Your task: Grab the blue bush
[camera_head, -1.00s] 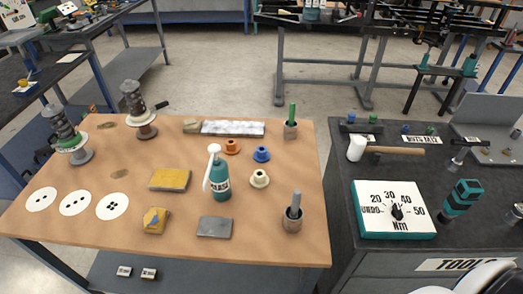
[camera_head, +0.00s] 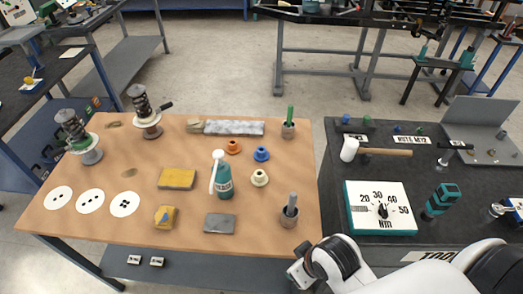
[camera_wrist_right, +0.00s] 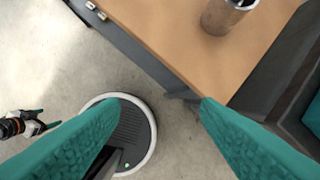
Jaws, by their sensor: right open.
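The blue bush (camera_head: 262,154) is a small flanged ring on the wooden tabletop. It sits right of an orange bush (camera_head: 233,147) and above a cream bush (camera_head: 259,178). My right gripper (camera_wrist_right: 160,106) is open and empty, its two teal fingers spread wide in the right wrist view. It is low by the table's front right corner, well away from the blue bush, which that view does not show. What looks like my left gripper (camera_wrist_right: 42,121) shows small at the left edge of the right wrist view; its opening is unclear. The head view does not show it.
A teal bottle (camera_head: 224,180) stands left of the cream bush. Metal cups with a green-handled tool (camera_head: 289,128) and a grey tool (camera_head: 290,212) stand along the table's right side. A dark bench with a torque dial (camera_head: 382,208) adjoins on the right.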

